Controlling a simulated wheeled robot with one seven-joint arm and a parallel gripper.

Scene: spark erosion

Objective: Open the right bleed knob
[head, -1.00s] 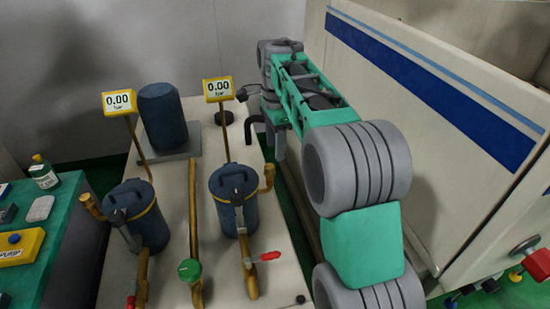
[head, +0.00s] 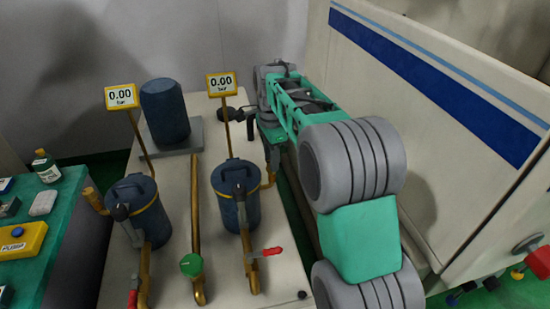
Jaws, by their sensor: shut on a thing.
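The right filter vessel (head: 238,205) is a dark blue canister with a yellow band and a black clamp on its lid. A brass side fitting (head: 268,183) sticks out at its upper right, where the right bleed knob is. My gripper (head: 272,165) is down at the top of this fitting, shut on the knob. The knob itself is hidden by the fingers. The left filter vessel (head: 150,222) is alike, with its own brass fitting (head: 95,200) at its left.
Yellow gauges (head: 121,97) and (head: 221,85) read 0.00. A red-handled valve (head: 265,253) and a green knob (head: 191,265) stand in front on brass pipes. The white machine cabinet (head: 420,190) closes off the right side. A green bench (head: 55,230) is at left.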

